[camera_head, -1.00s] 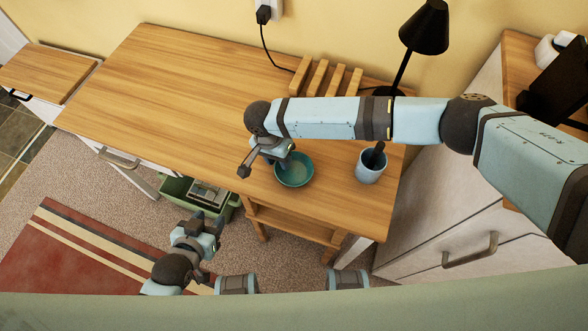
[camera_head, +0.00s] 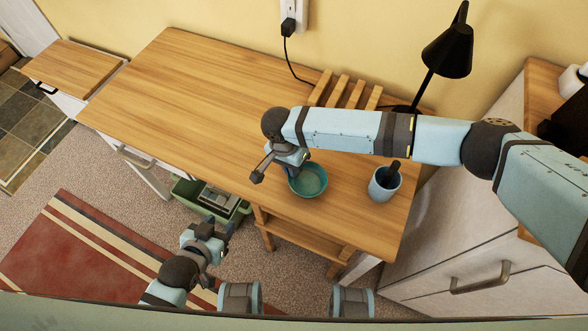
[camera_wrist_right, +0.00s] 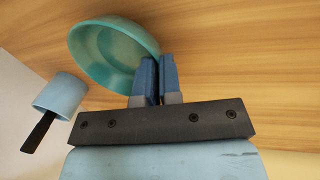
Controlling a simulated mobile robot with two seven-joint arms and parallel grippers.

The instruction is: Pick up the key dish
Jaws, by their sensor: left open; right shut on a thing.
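The key dish is a teal round bowl (camera_head: 308,180) by the front edge of the wooden desk. My right gripper (camera_head: 296,160) reaches over the desk and is shut on the dish's rim at its left side. In the right wrist view the dish (camera_wrist_right: 105,50) looks tilted, and the right gripper's fingers (camera_wrist_right: 157,75) pinch its rim. Whether the dish is clear of the desk top I cannot tell. My left gripper (camera_head: 224,232) is open and empty, low in front of the desk.
A light blue cup (camera_head: 384,185) with a dark stick stands right of the dish. A black lamp (camera_head: 447,50) and a wooden rack (camera_head: 345,90) stand at the back. A green crate (camera_head: 210,198) is under the desk (camera_head: 180,90). The desk's left half is clear.

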